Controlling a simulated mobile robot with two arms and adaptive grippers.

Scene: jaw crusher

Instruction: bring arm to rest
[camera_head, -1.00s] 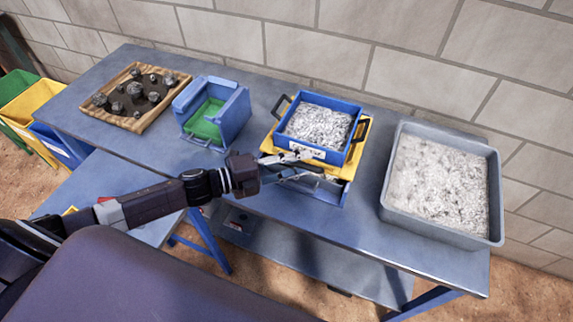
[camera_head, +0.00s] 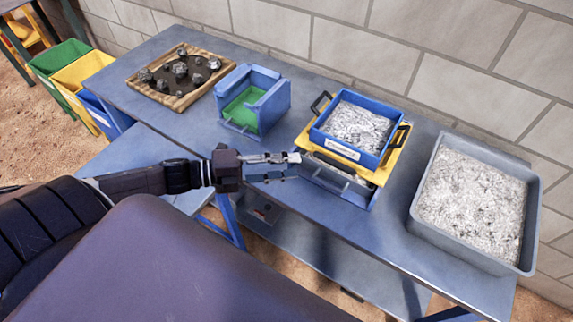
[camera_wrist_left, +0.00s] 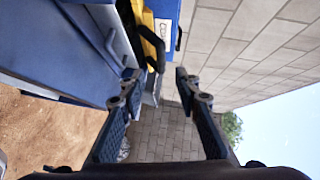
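My left gripper (camera_head: 292,166) reaches in from the left in the head view, in front of the table's near edge and just left of the blue and yellow crusher tray unit. In the left wrist view its two fingers (camera_wrist_left: 158,85) stand apart with nothing between them. The blue tray (camera_head: 352,134) holds pale crushed material and sits on a yellow frame (camera_head: 388,170). The gripper looks apart from both. My right gripper is not in view.
The blue-grey table (camera_head: 320,215) carries a wooden tray (camera_head: 140,87) of dark rocks, a blue box (camera_head: 273,90) with a green inside, and a grey bin (camera_head: 417,228) of pale material. Green (camera_head: 55,57) and yellow (camera_head: 85,77) bins stand at left. A brick wall (camera_head: 300,40) runs behind.

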